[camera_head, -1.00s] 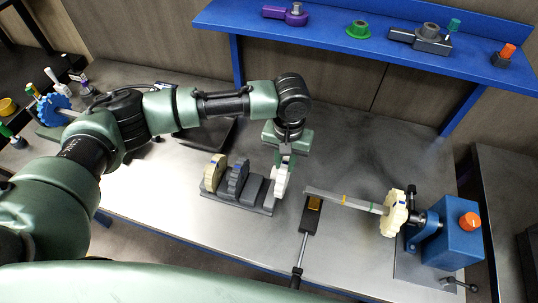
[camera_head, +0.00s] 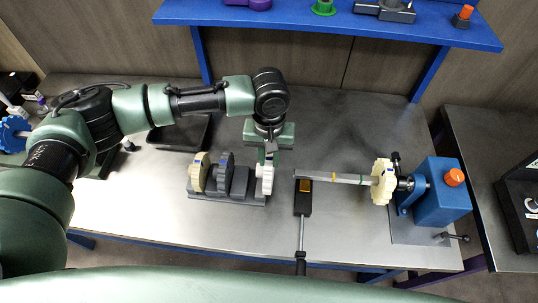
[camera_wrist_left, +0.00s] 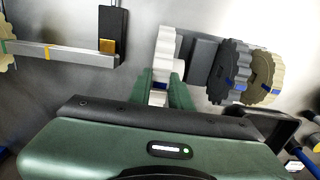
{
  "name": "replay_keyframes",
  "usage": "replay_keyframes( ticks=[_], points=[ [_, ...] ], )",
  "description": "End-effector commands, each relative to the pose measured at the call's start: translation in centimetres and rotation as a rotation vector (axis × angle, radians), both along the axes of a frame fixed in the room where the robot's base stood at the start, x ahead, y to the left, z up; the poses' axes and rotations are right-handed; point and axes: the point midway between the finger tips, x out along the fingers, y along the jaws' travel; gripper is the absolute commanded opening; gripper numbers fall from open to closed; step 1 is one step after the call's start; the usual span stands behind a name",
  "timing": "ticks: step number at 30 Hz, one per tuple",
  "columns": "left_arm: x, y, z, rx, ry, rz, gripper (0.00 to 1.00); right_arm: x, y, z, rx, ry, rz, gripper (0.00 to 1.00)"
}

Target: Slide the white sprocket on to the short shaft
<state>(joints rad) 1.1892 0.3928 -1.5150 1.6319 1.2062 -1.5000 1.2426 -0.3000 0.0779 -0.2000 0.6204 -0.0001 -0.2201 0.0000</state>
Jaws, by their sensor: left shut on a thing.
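The white sprocket (camera_head: 265,178) stands on edge at the right end of the dark rack (camera_head: 230,200). My left gripper (camera_head: 267,157) comes down from above and is shut on its upper edge. In the left wrist view the sprocket (camera_wrist_left: 165,50) sits between the fingertips. I cannot tell whether it touches the rack. A grey shaft (camera_head: 340,178) with yellow and green bands points left from the blue housing (camera_head: 440,200). A cream sprocket (camera_head: 382,182) is around it near the housing. The shaft's free end is to the right of my left gripper. My right gripper is not in view.
A dark grey sprocket (camera_head: 225,173) and a yellowish sprocket (camera_head: 199,172) stand in the rack. A black support with a yellow top (camera_head: 304,186) is under the shaft's free end. A blue sprocket (camera_head: 12,134) shows at far left. A blue shelf (camera_head: 300,17) spans the back.

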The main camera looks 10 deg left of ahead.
Motion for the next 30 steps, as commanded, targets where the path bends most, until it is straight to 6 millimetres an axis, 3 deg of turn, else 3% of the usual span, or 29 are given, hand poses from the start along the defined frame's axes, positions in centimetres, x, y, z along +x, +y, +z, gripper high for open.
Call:
replay_keyframes(
  ticks=[2,15,30],
  points=[
    [-0.1,-0.1,0.5,-0.002,0.001,0.001,0.0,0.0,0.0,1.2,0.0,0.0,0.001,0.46],
    [0.0,-4.2,0.1,-0.002,0.0,-0.001,0.0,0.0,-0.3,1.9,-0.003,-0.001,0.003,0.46],
    [0.0,-4.6,0.2,-0.001,0.0,0.0,0.0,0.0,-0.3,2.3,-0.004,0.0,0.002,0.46]
  ],
)
